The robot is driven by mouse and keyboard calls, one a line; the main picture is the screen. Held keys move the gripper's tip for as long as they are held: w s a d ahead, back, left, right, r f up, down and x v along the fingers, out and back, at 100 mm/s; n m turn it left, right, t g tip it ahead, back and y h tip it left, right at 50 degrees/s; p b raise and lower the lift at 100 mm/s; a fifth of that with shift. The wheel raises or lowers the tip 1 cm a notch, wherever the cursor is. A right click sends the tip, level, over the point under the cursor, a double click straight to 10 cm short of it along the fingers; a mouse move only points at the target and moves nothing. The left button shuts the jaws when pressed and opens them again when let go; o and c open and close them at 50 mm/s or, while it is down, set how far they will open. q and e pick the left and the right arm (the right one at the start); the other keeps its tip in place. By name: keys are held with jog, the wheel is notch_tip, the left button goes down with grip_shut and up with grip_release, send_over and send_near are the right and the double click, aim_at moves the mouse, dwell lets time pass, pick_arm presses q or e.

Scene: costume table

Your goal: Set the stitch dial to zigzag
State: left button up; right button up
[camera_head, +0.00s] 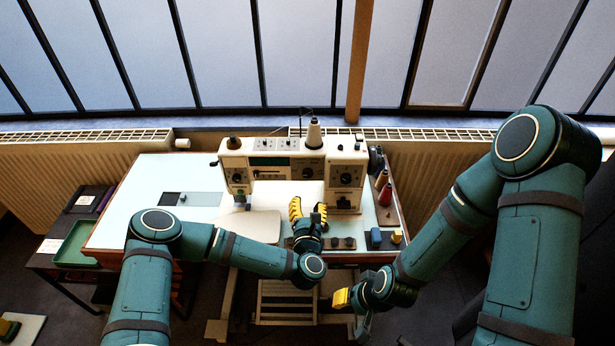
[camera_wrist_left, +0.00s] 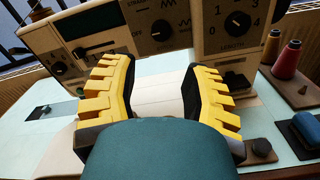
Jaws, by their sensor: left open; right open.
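The white sewing machine (camera_head: 290,160) stands on the table. Its stitch dial (camera_wrist_left: 161,29) is a black round knob on the front panel, with OFF at lower left and zigzag marks around its upper right. I cannot surely read its pointer. The dial also shows small in the head view (camera_head: 309,170). My left gripper (camera_head: 309,212) is open and empty in front of the machine, below the dial; its two yellow fingers stand apart in the left wrist view (camera_wrist_left: 163,88). My right gripper (camera_head: 352,309) is open, low in front of the table edge, partly hidden.
A length dial (camera_wrist_left: 238,25) sits right of the stitch dial, and another knob (camera_wrist_left: 59,69) is at the left. Thread spools (camera_head: 384,190) and a blue block (camera_head: 375,238) are on the right. The tabletop at left (camera_head: 130,190) is mostly clear.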

aim_at(307, 175)
pick_arm(q)
jog(key=w, duration=1.1)
jog(key=shift+w, duration=0.35)
jog(key=shift+o, duration=0.3)
grip_shut()
